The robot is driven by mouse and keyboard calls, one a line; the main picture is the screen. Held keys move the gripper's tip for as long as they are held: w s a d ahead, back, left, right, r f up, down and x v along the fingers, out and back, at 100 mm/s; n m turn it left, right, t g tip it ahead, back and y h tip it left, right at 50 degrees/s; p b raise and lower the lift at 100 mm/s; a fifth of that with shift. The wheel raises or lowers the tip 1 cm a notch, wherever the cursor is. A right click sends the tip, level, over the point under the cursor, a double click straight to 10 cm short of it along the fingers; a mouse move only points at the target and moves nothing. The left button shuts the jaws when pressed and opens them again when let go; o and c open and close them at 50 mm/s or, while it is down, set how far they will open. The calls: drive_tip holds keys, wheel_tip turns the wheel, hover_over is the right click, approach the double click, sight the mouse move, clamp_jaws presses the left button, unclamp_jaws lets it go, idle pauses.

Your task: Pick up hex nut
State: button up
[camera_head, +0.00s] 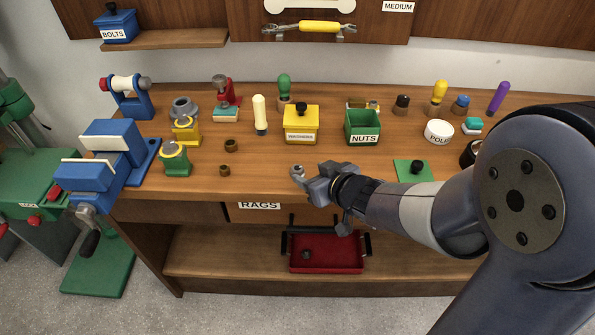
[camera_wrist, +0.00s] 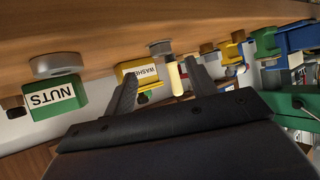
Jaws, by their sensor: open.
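My gripper (camera_head: 298,173) is over the front of the bench, apart from both pieces. In the wrist view its two fingers (camera_wrist: 162,88) are spread with nothing held between them. The green NUTS box (camera_head: 362,127) stands farther back on the right; its inside is not clear.
A yellow WASHERS box (camera_head: 301,124) and a cream-handled tool (camera_head: 260,115) stand behind my gripper. A blue vise (camera_head: 110,160) and green piece (camera_head: 175,160) stand left. A red tray (camera_head: 326,252) sits on the lower shelf.

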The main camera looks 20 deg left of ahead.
sight(300, 171)
drive_tip(key=x, duration=0.2)
drive_tip(key=b+x, duration=0.1)
drive_tip(key=shift+a+f, duration=0.3)
drive_tip(key=shift+f, duration=0.1)
drive_tip(key=shift+w+a+f, duration=0.25)
drive_tip(key=shift+w+a, duration=0.2)
drive_tip(key=c, duration=1.1)
drive_tip(key=shift+r, duration=0.1)
